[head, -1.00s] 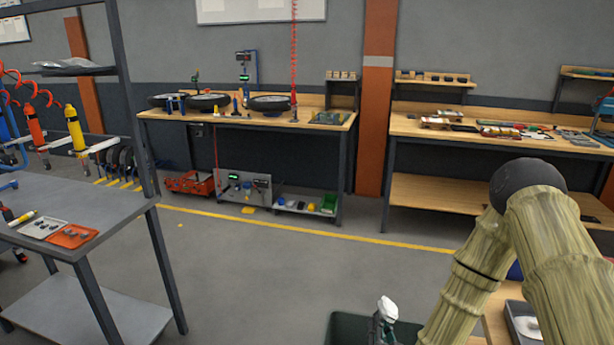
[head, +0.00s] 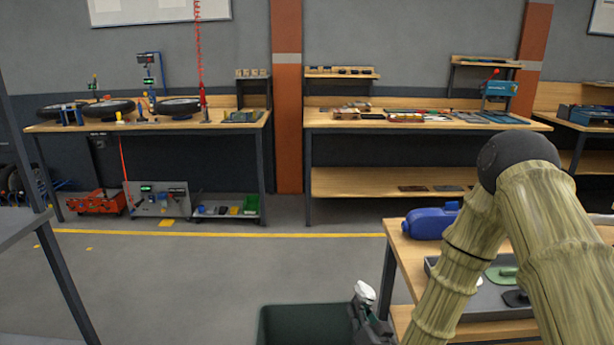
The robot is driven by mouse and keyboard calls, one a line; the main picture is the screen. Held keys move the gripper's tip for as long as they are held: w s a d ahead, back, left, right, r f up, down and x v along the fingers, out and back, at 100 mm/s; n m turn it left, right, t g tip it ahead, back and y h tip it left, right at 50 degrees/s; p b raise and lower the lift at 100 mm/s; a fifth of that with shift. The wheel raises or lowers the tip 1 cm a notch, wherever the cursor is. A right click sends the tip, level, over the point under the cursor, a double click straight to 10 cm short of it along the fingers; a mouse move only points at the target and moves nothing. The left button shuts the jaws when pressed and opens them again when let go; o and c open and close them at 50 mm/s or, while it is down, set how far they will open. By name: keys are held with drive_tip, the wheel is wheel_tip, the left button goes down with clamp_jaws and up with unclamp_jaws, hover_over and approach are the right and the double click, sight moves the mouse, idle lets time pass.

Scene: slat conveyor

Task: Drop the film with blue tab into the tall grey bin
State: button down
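My gripper (head: 361,308) is at the bottom of the head view, left of my forearm. A small crumpled white piece (head: 364,292), which looks like the film, sticks up at its fingertips. My gripper appears shut on it. No blue tab shows on it. Just left of my gripper, and partly behind it, is an open dark greenish-grey bin (head: 285,310), cut off by the lower edge. Its height and floor cannot be seen, so I cannot tell whether it is the tall grey bin.
A wooden bench (head: 398,245) at right holds a blue object (head: 430,222) and a grey tray (head: 478,300), partly behind my arm. A grey table (head: 15,228) stands at left. Workbenches line the back wall. The floor in the middle is clear.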

drive_tip(key=w+a+f+n+g+y+b, duration=0.3)
drive_tip(key=f+b, duration=0.6)
drive_tip(key=b, duration=0.5)
drive_tip(key=w+a+f+n+g+y+b, duration=0.4)
drive_tip(key=w+a+f+n+y+b, duration=0.1)
drive_tip(key=b, duration=0.8)
drive_tip(key=w+a+f+y, duration=0.1)
drive_tip(key=a+f+y, duration=0.1)
drive_tip(key=a+f, duration=0.1)
drive_tip(key=shift+a+f+y+b, duration=0.3)
drive_tip(key=shift+a+f+b, duration=0.1)
drive_tip(key=shift+a, duration=0.45)
drive_tip(key=shift+w, duration=0.1)
wheel_tip(320, 180, down, 6)
drive_tip(key=b, duration=0.5)
drive_tip(key=shift+r, duration=0.1)
drive_tip(key=c, duration=1.6)
unclamp_jaws()
drive_tip(key=shift+o, duration=0.2)
